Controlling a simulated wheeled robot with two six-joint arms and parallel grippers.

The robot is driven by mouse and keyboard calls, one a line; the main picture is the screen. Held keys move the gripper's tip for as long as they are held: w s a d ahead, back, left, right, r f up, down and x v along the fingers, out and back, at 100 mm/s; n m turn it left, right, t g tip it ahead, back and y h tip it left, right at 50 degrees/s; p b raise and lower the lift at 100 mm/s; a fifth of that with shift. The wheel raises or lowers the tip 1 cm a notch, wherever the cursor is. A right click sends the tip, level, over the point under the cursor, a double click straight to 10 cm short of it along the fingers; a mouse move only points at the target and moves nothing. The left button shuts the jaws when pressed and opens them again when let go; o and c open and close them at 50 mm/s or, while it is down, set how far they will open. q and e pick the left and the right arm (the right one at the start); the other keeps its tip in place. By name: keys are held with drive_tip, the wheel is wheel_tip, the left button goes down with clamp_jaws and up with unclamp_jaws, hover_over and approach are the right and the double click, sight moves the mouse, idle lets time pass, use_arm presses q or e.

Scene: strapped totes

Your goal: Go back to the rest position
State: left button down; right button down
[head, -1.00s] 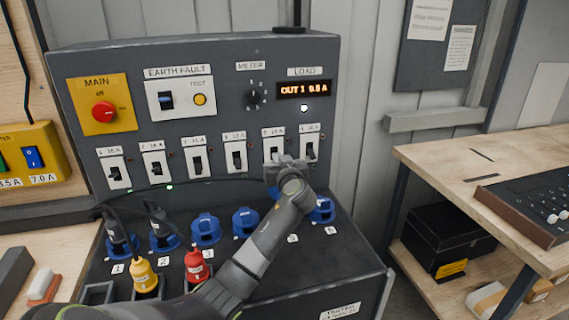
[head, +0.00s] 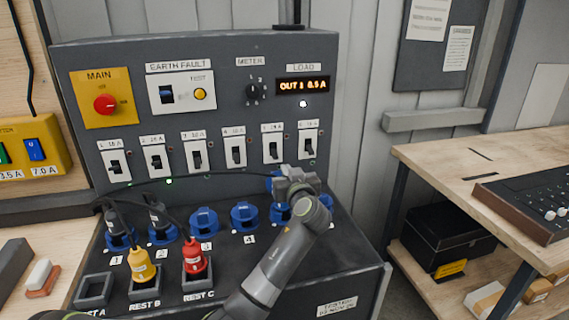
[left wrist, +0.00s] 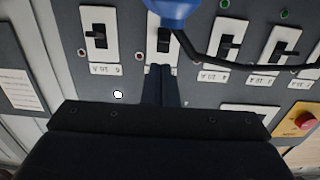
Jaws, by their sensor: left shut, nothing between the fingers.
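My left gripper (head: 292,176) is shut and empty in front of the grey distribution panel (head: 215,110), below the rightmost breaker switches. In the left wrist view its closed fingers (left wrist: 161,82) point at the panel face, close to a breaker switch (left wrist: 163,40); I cannot tell that they touch it. A blue plug or cap (left wrist: 173,10) with a dark cable shows at the top of that view. In the head view the gripper and arm partly hide the blue sockets at the right of the lower shelf. My right gripper is not in view.
A yellow plug (head: 141,264) and a red plug (head: 194,257) stand in holders at the front. Dark plugs sit in the two leftmost blue sockets. A wooden bench (head: 440,165) with a black box beneath stands at right. Open air lies between panel and bench.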

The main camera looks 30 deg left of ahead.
use_arm(q)
drive_tip(key=shift+s+d+f, duration=0.25)
drive_tip(key=shift+s+d, duration=0.2)
drive_tip(key=shift+d, duration=0.1)
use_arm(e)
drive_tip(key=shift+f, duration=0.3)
use_arm(q)
drive_tip(key=shift+r, duration=0.1)
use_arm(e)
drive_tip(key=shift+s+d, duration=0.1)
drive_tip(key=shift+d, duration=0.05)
